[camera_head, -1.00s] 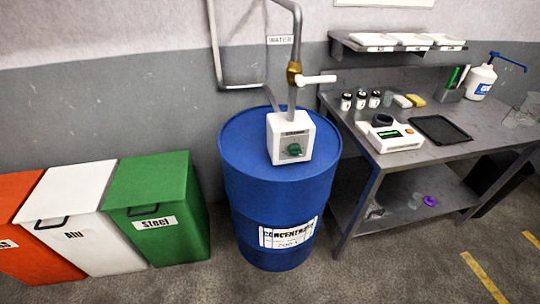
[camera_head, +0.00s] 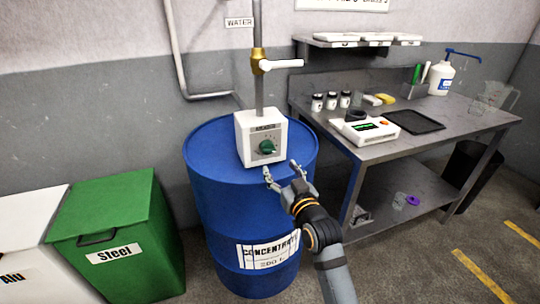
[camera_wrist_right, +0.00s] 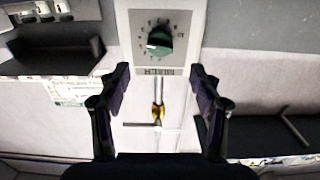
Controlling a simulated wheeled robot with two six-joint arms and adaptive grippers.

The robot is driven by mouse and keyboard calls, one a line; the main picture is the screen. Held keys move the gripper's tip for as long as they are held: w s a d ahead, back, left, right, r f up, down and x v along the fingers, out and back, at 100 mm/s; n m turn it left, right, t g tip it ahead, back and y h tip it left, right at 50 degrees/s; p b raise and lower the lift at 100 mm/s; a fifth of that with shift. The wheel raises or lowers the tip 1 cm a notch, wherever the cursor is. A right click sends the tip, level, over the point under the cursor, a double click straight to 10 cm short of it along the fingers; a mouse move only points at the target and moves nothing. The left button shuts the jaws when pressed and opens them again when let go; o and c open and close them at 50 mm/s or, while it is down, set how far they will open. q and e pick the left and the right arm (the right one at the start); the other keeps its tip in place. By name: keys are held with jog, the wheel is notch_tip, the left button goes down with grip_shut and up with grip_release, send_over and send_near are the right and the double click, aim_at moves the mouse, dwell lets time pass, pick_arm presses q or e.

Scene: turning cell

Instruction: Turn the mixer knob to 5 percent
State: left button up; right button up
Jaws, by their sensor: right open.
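The green mixer knob (camera_head: 267,147) is on the front of the white mixer box (camera_head: 246,148), which sits on top of the blue concentrate drum (camera_head: 215,180). My right gripper (camera_head: 281,172) is open and empty, in front of the drum and just below and to the right of the knob. In the right wrist view the knob (camera_wrist_right: 160,41) shows on its numbered dial plate, beyond and between the open fingers (camera_wrist_right: 160,88), apart from them. The numerals are too small to read surely. My left gripper is not in view.
A brass valve with a white handle (camera_head: 282,64) is on the pipe above the box. A steel workbench (camera_head: 380,150) stands close on the right, with bottles and a white scale (camera_head: 366,130). A green steel bin (camera_head: 120,230) stands left of the drum.

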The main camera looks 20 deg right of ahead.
aim_at(269, 152)
jog(key=w, duration=0.9)
jog(key=shift+w+a, duration=0.15)
jog(key=shift+w, duration=0.1)
jog(key=shift+c, duration=0.3)
jog(key=c, duration=1.1)
jog(key=shift+p, duration=0.4)
jog(key=m+p, duration=0.1)
jog(key=p, duration=0.1)
jog(key=m+p, duration=0.2)
jog(key=shift+r+p, duration=0.3)
jog(key=shift+p, duration=0.05)
jog(key=shift+f+m+p, duration=0.2)
jog(key=shift+m+p, duration=0.3)
jog(key=shift+m, duration=0.4)
jog(key=shift+f, duration=0.15)
